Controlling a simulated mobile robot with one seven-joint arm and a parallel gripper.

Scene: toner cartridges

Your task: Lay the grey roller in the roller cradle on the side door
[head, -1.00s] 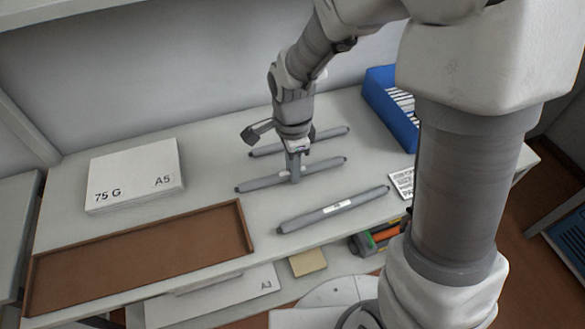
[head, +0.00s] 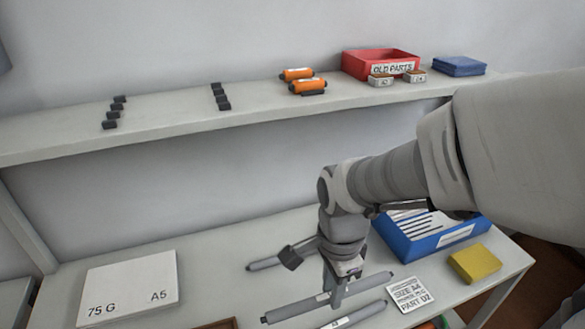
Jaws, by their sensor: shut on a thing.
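My gripper (head: 337,297) points down over the table and is shut on the middle of a grey roller (head: 300,309), which lies crosswise with its right end raised in the picture. I cannot tell whether this roller touches the table or is just above it. A third grey roller with a white label (head: 357,316) lies in front, cut by the lower edge. I cannot make out a side door or its roller cradle in this view.
A shelf (head: 170,122) runs above the table, with black blocks (head: 220,98), orange cylinders (head: 308,86) and a red OLD PARTS bin (head: 381,62). A blue bin (head: 440,238), yellow block (head: 474,263) and printed card (head: 409,294) stand right; an A5 paper pack (head: 130,285) lies left.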

